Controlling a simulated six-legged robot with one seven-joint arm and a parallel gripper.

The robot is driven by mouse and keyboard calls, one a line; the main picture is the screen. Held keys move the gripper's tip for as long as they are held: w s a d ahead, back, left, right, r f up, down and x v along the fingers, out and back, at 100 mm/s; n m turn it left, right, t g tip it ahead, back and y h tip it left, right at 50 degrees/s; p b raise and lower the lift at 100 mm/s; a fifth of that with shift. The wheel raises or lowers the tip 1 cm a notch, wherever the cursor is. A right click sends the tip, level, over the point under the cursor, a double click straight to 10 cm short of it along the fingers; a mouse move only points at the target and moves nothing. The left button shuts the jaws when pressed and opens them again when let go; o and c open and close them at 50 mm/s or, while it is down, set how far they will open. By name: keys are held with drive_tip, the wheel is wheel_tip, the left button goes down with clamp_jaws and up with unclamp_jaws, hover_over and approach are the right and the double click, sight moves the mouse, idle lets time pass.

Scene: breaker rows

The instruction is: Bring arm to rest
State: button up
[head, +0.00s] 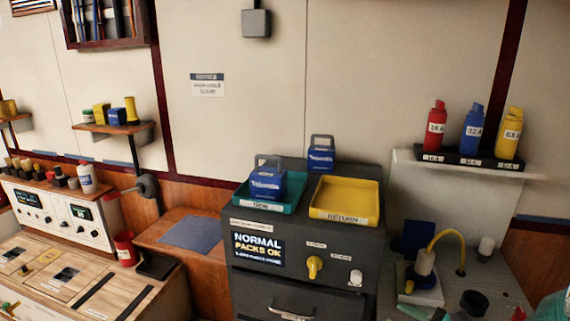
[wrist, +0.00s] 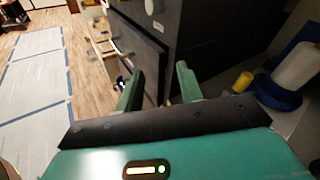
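My gripper (wrist: 159,84) shows in the wrist view with its two green fingers spread apart. Nothing is between the fingers. Beyond them are the side of a dark cabinet and a wooden floor.
The dark cabinet (head: 300,297) carries a green NEW tray (head: 240,201) with a blue pack (head: 267,184), and a yellow RETURN tray (head: 345,198). A grey bench (head: 498,275) at right holds a yellow-hosed device (head: 425,262). White floor sheets (wrist: 35,90) lie at left.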

drive_tip(key=s+a+r+n+g+h, duration=0.1)
drive_tip(key=s+a+r+n+g, duration=0.2)
drive_tip(key=s+a+n+g, duration=0.35)
drive_tip(key=s+a+r+n+g+h, duration=0.2)
drive_tip(key=s+a+n+g, duration=0.15)
drive_tip(key=a+n, duration=0.55)
drive_tip(key=s+d+r+n+t+h, duration=0.1)
drive_tip(key=s+r+n+t+h, duration=0.2)
drive_tip(key=s+r+n+h, duration=0.2)
wheel_tip(320, 180, up, 3)
drive_tip(key=n+h, duration=0.1)
drive_tip(key=n, duration=0.4)
drive_tip(key=shift+d+r+h, duration=0.2)
drive_tip(key=shift+d+h, duration=0.05)
drive_tip(key=shift+h, duration=0.15)
drive_tip(key=shift+d, duration=0.15)
